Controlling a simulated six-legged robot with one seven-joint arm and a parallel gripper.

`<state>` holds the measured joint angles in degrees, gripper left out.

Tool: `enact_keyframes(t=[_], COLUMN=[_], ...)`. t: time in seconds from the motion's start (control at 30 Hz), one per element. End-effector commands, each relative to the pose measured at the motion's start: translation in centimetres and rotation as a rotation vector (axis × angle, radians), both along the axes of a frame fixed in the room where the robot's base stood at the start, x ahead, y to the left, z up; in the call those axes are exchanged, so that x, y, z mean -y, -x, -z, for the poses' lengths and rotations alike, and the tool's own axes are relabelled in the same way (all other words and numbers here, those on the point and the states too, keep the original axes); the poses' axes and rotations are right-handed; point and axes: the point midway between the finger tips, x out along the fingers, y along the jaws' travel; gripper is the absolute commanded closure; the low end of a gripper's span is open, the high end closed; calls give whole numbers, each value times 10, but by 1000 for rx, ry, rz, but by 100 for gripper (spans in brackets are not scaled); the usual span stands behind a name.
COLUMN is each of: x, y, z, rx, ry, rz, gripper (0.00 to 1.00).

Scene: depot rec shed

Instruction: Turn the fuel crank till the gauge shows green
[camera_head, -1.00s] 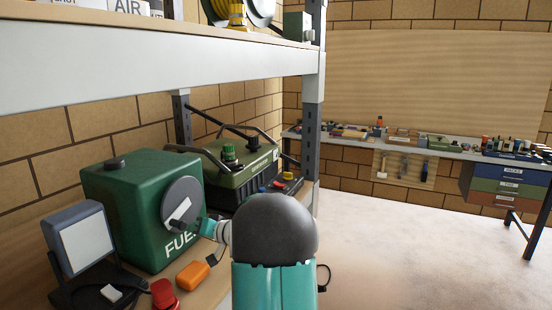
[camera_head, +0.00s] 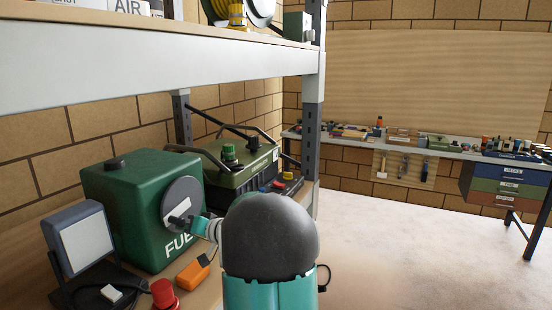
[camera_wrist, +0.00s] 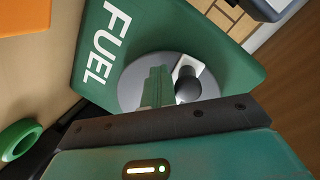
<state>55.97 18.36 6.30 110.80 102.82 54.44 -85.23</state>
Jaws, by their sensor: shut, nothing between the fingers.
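The green fuel tank (camera_head: 135,205), with white FUEL lettering, stands on the shelf at the left. The grey disc (camera_head: 184,192) on its face carries the crank, a pale arm (camera_wrist: 201,68) with a dark round knob (camera_wrist: 187,83). My gripper (camera_head: 188,221) is at the disc's lower part in the head view. In the wrist view its green fingers (camera_wrist: 156,84) are shut and empty, in front of the disc and just left of the knob. I cannot tell whether they touch it. The lower part of the crank is partly hidden by the gripper. No gauge face is discernible.
A grey panel lamp (camera_head: 84,243) stands left of the tank. An orange box (camera_head: 193,272) and a red object (camera_head: 164,294) lie in front. A green case (camera_head: 240,170) stands behind, near the shelf post (camera_head: 312,140). The floor at right is clear.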

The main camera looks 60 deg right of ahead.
Motion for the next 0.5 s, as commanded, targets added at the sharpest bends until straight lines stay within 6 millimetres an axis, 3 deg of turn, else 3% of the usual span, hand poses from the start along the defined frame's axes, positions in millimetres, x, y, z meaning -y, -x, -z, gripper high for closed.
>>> enact_keyframes(t=[0.33,0.5], x=[-4,-11], y=[0,0], z=[-4,-17], rx=[0,1], ry=[-1,2], rz=[-3,-4], gripper=[100,100])
